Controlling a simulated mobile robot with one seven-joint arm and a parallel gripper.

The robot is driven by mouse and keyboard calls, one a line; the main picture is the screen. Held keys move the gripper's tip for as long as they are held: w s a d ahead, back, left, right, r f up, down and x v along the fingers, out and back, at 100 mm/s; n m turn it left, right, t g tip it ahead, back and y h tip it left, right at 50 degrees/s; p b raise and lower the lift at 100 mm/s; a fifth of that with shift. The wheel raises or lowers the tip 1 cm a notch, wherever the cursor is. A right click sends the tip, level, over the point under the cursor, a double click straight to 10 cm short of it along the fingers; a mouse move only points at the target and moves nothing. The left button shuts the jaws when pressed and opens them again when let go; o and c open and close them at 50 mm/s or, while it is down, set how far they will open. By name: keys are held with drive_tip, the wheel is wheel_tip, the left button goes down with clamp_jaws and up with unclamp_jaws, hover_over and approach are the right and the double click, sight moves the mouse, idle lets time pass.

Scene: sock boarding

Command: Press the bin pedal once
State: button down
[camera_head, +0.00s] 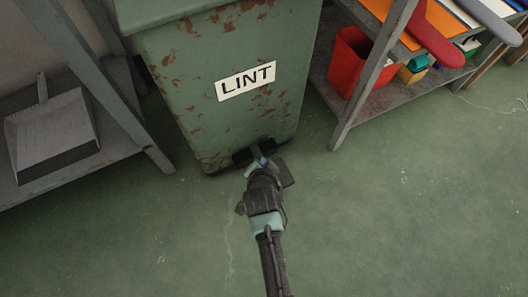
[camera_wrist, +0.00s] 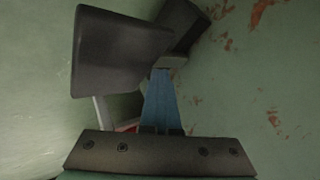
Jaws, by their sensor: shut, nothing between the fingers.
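The green, rust-flecked bin (camera_head: 215,115) stands upright with a white "LINT" label (camera_head: 246,81) on its front. The dark pedal (camera_head: 286,175) sticks out low at the bin's front, near the floor. In the wrist view the pedal (camera_wrist: 112,52) is a large dark pad left of the fingers. My gripper (camera_head: 258,152) is shut and empty, pointing at the foot of the bin beside the pedal. Its bluish fingers (camera_wrist: 162,85) show in the wrist view. I cannot tell whether they touch the pedal. My wrist hides part of the pedal in the head view.
A grey shelf with a dustpan (camera_head: 50,130) stands left of the bin. A shelf on the right holds a red container (camera_head: 350,65) and several coloured items; its leg (camera_head: 370,80) is close to the bin. The green floor (camera_head: 400,220) in front is clear.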

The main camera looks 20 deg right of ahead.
drive_tip(key=shift+s+f+b, duration=0.25)
drive_tip(key=shift+f+b, duration=0.2)
drive_tip(key=shift+f, duration=0.45)
drive_tip(key=shift+s+f+b, duration=0.25)
drive_tip(key=shift+f+b, duration=0.15)
drive_tip(key=shift+f, duration=0.5)
idle(0.4)
idle(0.3)
drive_tip(key=shift+r+p, duration=1.8)
drive_tip(key=shift+p, duration=0.2)
drive_tip(key=shift+w+r+p, duration=0.15)
drive_tip(key=shift+r+p, duration=0.15)
drive_tip(key=shift+r, duration=0.2)
drive_tip(key=shift+w+r, duration=0.1)
drive_tip(key=shift+r, duration=0.15)
drive_tip(key=r+p, duration=0.4)
drive_tip(key=p, duration=0.1)
drive_tip(key=shift+w+r, duration=0.2)
drive_tip(key=shift+r, duration=0.2)
drive_tip(key=shift+f, duration=0.1)
